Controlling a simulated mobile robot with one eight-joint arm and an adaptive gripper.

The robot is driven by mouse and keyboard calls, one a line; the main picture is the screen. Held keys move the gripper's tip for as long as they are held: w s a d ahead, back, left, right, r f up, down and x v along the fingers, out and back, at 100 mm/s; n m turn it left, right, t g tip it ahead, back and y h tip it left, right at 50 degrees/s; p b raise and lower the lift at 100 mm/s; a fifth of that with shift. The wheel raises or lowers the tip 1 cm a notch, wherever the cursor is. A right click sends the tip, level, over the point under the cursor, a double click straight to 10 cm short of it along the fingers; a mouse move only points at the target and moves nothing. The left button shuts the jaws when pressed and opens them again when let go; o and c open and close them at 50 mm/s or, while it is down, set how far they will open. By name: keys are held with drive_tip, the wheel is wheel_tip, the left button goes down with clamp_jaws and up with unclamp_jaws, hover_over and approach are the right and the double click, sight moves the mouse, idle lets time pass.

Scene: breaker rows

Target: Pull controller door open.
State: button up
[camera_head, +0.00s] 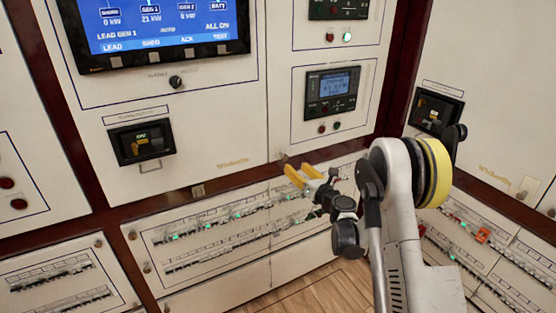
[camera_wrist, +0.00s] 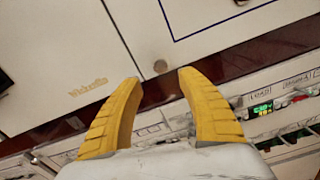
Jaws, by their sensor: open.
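The controller door appears to be the white panel (camera_head: 285,120) right of centre in the head view, carrying a black controller with a small blue screen (camera_head: 332,92). A small round knob (camera_head: 283,157) sits at its lower left corner; it also shows in the wrist view (camera_wrist: 160,66). The door looks shut, its face flush with its neighbours. My gripper (camera_head: 299,171) has yellow fingers spread apart and empty, just below and right of the knob in the head view. In the wrist view, the knob lies between and slightly beyond the fingertips (camera_wrist: 159,78); I see no contact.
A dark red rail (camera_wrist: 158,93) runs below the door. Under it are breaker rows (camera_head: 215,225) with green lights. A large display panel (camera_head: 155,30) adjoins on the left, and another white panel (camera_head: 490,95) stands angled on the right. Wooden floor (camera_head: 330,292) shows below.

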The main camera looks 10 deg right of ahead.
sight(286, 157)
drive_tip(key=b+x, duration=0.2)
drive_tip(key=x, duration=0.7)
drive_tip(key=shift+w, duration=0.1)
clamp_jaws()
